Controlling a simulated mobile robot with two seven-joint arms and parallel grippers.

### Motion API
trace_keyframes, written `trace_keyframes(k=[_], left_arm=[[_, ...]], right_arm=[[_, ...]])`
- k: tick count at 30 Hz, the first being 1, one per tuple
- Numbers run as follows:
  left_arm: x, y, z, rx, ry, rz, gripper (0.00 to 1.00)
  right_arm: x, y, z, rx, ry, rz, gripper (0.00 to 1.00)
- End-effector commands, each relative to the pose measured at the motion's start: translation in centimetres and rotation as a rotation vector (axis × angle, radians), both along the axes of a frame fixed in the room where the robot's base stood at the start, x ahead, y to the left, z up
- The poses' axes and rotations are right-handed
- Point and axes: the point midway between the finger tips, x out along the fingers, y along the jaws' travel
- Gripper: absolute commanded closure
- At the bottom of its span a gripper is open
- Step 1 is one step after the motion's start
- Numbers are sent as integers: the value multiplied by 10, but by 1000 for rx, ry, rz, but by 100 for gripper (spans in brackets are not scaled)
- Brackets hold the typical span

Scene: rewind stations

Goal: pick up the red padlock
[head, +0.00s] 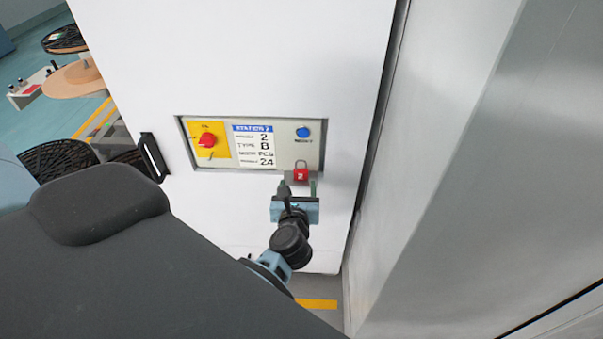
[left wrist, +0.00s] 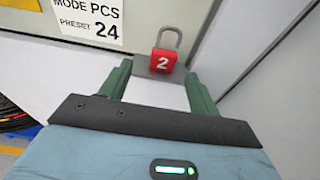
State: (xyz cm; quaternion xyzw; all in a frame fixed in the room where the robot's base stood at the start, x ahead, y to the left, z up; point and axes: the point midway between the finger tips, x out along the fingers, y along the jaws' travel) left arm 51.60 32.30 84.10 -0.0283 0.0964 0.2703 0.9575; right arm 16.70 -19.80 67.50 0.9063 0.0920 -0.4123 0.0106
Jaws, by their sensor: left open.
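The red padlock (head: 300,175) stands upright at the lower edge of the station panel, below the blue button. In the left wrist view the padlock (left wrist: 163,61) shows a white "2" and a grey shackle, and it rests on or against a small grey ledge (left wrist: 150,73). My left gripper (head: 299,188) is open just in front of and below the padlock. In the left wrist view its two green fingers (left wrist: 158,85) stand apart, with the padlock beyond and between their tips. I cannot tell whether either finger touches it. My right gripper is not in view.
The recessed panel (head: 285,152) on the white cabinet holds a red rotary switch (head: 207,140), a label and a blue button (head: 303,132). A black handle (head: 153,157) is at left. A grey wall (head: 460,150) stands close at right.

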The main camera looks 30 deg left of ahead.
Motion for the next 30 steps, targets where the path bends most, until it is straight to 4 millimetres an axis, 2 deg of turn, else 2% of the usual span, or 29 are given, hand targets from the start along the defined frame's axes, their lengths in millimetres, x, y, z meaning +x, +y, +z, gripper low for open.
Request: trace_keyframes(k=[4,11,21,30], left_arm=[[14,8,-2,1,-2,1,38],[20,12,-3,2,-1,0,38],[58,30,-8,4,0,-1,38],[63,33,-9,3,-1,0,38]], right_arm=[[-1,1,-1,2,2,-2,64],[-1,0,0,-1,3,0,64],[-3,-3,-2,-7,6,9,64],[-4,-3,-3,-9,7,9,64]])
